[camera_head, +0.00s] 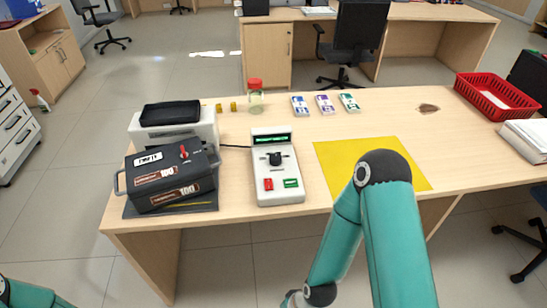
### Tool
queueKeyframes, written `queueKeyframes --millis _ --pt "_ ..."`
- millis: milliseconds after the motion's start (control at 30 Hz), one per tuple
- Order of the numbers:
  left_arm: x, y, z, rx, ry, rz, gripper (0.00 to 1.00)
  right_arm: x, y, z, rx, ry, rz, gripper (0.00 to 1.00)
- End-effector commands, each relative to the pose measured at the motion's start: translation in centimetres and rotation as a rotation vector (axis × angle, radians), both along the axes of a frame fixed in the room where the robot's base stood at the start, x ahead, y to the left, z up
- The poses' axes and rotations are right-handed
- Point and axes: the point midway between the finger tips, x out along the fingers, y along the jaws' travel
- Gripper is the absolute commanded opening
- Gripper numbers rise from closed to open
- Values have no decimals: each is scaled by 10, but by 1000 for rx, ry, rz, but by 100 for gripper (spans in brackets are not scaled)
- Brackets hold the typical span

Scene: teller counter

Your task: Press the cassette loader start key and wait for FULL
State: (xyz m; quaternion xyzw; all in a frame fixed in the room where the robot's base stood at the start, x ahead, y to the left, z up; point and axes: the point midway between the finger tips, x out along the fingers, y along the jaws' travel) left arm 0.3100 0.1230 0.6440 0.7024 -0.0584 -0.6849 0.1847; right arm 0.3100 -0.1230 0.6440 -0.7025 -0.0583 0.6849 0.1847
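A white console (277,167) with a lit green display (271,140) stands near the front edge of the counter. It has a dark knob in its middle, a red key (268,184) at lower left and a green key (291,183) at lower right. The display text is too small to read. A dark grey case (172,178) with labels reading 100, a white tag and a red part on top sits left of the console on a dark mat. My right arm reaches in at the lower right, but its gripper is not visible. Only a bit of my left arm shows at lower left.
A white machine (207,126) with a black pouch (170,113) on top stands behind the case. A yellow mat (333,155) lies right of the console, partly behind my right arm. A red-lidded jar (256,97), small coloured packs (325,104) and a red basket (497,96) stand farther back.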

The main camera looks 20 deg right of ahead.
Motion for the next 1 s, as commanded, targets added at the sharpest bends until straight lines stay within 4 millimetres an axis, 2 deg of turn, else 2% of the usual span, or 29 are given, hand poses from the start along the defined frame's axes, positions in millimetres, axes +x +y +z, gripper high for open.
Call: queueKeyframes --millis 33,300,367,1000 --pt "0 0 0 0 0 0 37 0 0 0 0 0 0 53" --pt "0 0 0 0 0 0 37 0 0 0 0 0 0 8" --pt "0 0 0 0 0 0 37 0 0 0 0 0 0 0" --pt "0 0 0 0 0 0 37 0 0 0 0 0 0 0"
